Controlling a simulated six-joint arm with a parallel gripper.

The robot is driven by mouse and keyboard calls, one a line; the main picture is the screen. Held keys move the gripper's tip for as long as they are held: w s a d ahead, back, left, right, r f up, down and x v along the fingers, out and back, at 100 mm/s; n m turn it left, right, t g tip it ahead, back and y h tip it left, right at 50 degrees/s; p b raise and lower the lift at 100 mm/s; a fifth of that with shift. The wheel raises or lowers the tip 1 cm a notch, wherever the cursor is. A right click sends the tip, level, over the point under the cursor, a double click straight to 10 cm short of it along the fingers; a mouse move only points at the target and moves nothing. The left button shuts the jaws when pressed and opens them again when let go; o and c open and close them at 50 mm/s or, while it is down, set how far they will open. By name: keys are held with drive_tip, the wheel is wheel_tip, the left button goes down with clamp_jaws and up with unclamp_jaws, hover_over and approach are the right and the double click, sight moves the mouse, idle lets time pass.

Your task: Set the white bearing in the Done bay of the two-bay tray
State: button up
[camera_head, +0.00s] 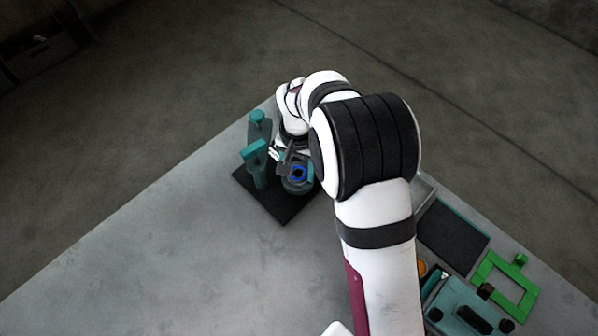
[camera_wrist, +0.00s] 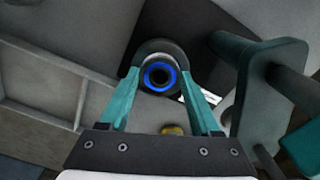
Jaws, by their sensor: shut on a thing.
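A round grey part with a bright blue ring around its dark bore sits between my fingertips in the wrist view; I take it for the bearing (camera_wrist: 160,58), though it looks grey rather than plainly white. My gripper (camera_wrist: 161,80) has its teal fingers closed on its two sides. Pale grey walled compartments, perhaps the two-bay tray (camera_wrist: 38,118), lie at the left of the wrist view. No Done label is readable.
The teal stand (camera_wrist: 255,92) rises close at the right of my gripper in the wrist view. A dark pad (camera_head: 452,236), a green frame (camera_head: 528,300) and a teal fixture (camera_head: 462,304) lie at the right. The table's left and front (camera_head: 170,265) is bare.

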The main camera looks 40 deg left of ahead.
sight(298, 173)
drive_tip(key=shift+r, duration=0.1)
clamp_jaws()
drive_tip(key=shift+r, duration=2.15)
drive_tip(key=w+d+r+m, duration=0.1)
drive_tip(key=w+d+m, duration=0.2)
drive_tip(key=w+m, duration=0.35)
drive_tip(key=w+d+r+m, duration=0.1)
drive_tip(key=w+d+m, duration=0.2)
drive_tip(key=w+m, duration=0.4)
drive_tip(key=shift+n, duration=0.75)
drive_tip(key=f, duration=0.9)
drive_tip(key=shift+w, duration=0.4)
